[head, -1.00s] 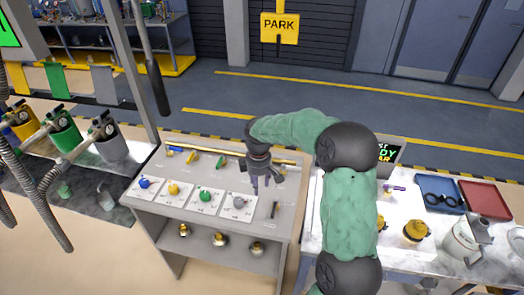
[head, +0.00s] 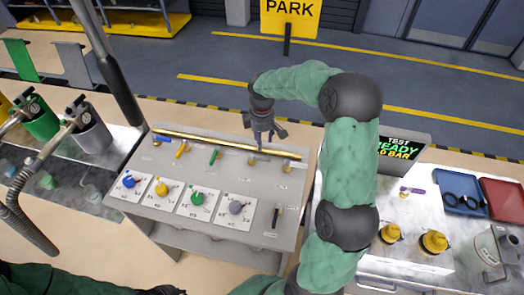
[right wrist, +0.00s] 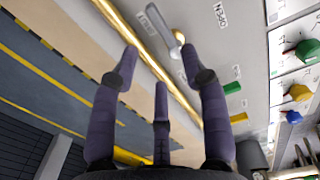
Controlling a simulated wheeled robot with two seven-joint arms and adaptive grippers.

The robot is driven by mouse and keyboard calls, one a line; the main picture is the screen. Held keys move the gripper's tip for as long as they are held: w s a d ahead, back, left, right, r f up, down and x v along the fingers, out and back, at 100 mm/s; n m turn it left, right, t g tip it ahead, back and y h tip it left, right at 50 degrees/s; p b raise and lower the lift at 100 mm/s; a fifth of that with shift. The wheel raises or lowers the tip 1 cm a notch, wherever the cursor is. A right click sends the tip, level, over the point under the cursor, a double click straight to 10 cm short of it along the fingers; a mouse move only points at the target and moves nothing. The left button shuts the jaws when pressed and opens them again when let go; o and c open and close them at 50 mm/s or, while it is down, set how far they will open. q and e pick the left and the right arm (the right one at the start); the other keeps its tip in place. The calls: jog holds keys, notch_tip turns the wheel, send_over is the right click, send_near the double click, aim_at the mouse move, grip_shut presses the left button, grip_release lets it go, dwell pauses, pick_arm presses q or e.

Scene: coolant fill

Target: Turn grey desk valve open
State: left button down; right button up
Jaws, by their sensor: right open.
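A grey lever valve shows in the right wrist view (right wrist: 160,28), on the brass pipe (right wrist: 122,22) along the back of the desk. In the head view, my right gripper (head: 263,134) is above this pipe and partly hides the valve there. The gripper's three fingers (right wrist: 160,88) are spread open and empty, with the lever beyond the fingertips and apart from them. A grey knob (head: 236,207) sits on a white card at the front of the desk. Part of my left arm shows at the bottom left; its dark end (head: 165,291) is cut off by the frame edge.
Blue (head: 160,139), yellow (head: 181,149) and green (head: 215,155) levers line the desk (head: 150,215) left of the gripper. Blue, yellow and green knobs sit in front. A bench (head: 400,210) with yellow-capped parts and trays stands at right, beside my right arm.

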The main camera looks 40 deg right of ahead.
notch_tip(320, 180, down, 9)
jog(key=shift+r+b, duration=0.2)
jog(key=shift+b, duration=0.3)
grip_shut()
